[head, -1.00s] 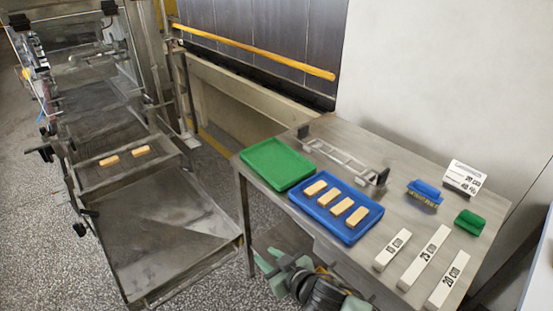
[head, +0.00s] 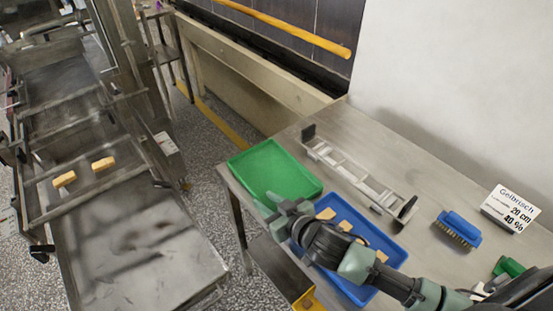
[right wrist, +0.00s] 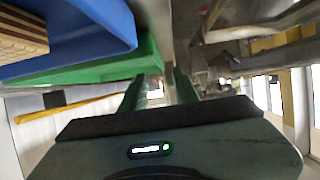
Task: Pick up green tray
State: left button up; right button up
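The green tray (head: 272,168) lies empty and flat at the left corner of the steel table, and its edge also shows in the right wrist view (right wrist: 95,66). My right gripper (head: 283,208) is at the tray's near edge, with its arm reaching in from the lower right over the blue tray. In the right wrist view, its two fingers (right wrist: 160,92) stand apart, with the green tray's rim close to the left finger. I cannot tell whether they touch. My left gripper is not in view.
The blue tray (head: 391,249) with light bars lies right beside the green tray, partly hidden by my arm. A metal frame (head: 360,178) lies behind both. A blue brush (head: 458,229) and a white sign (head: 510,208) are further right. A conveyor machine with two bars stands left.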

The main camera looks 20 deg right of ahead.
aim_at(249, 187)
jog(key=w, duration=0.2)
jog(key=shift+w+a+f, duration=0.15)
jog(key=shift+w+f, duration=0.1)
jog(key=shift+w, duration=0.1)
jog(key=shift+w+a+p, duration=0.15)
jog(key=shift+p, duration=0.15)
jog(key=shift+w+a, duration=0.2)
jog(key=shift+w, duration=0.05)
jog(key=p+x, duration=0.1)
jog(key=x, duration=0.2)
jog(key=shift+w+a+f, duration=0.1)
jog(key=shift+w, duration=0.2)
jog(key=shift+w+a+f, duration=0.1)
jog(key=shift+w+f, duration=0.1)
jog(key=shift+w, duration=0.2)
grip_shut()
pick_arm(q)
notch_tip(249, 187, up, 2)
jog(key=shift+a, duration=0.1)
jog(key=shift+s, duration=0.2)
